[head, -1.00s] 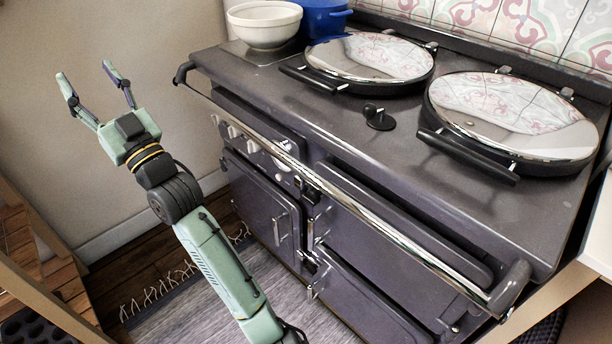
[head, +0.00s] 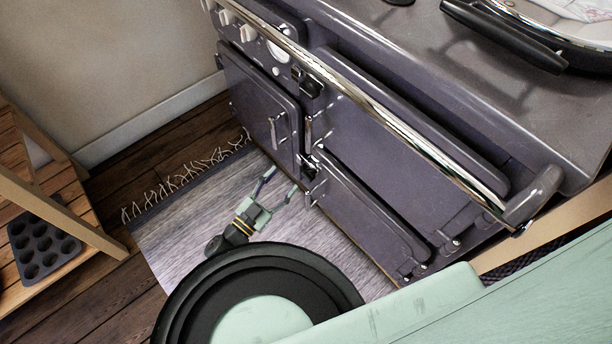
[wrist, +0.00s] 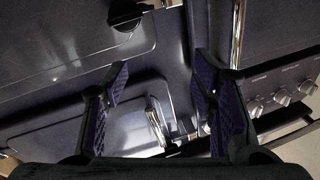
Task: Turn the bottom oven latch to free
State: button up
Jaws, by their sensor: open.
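The range's bottom oven door (head: 362,220) is a dark, closed panel low on the front, at the right of the rug. Its small chrome latch (head: 316,191) sits at the door's left edge in the head view. My gripper (head: 283,179) is low in front of the range, its fingers spread and empty, pointing toward the doors just left of that latch. In the wrist view the open fingers (wrist: 160,78) frame dark door panels. A chrome handle (wrist: 156,122) shows between them; I cannot tell which door it belongs to. No contact is visible.
The upper oven door (head: 390,150) is above, with a long chrome rail (head: 400,128) across the front. The left door has an upright handle (head: 273,132). A striped rug (head: 205,225) covers the floor. A wooden shelf (head: 55,235) holds a muffin tin (head: 42,248).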

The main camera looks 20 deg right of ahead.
aim_at(306, 176)
notch_tip(306, 176, down, 4)
jog(key=s+a+m+g, duration=0.2)
jog(key=g, duration=0.2)
jog(key=p+x, duration=0.1)
jog(key=x, duration=1)
jog(key=shift+r, duration=0.2)
jog(key=shift+c, duration=0.4)
grip_shut()
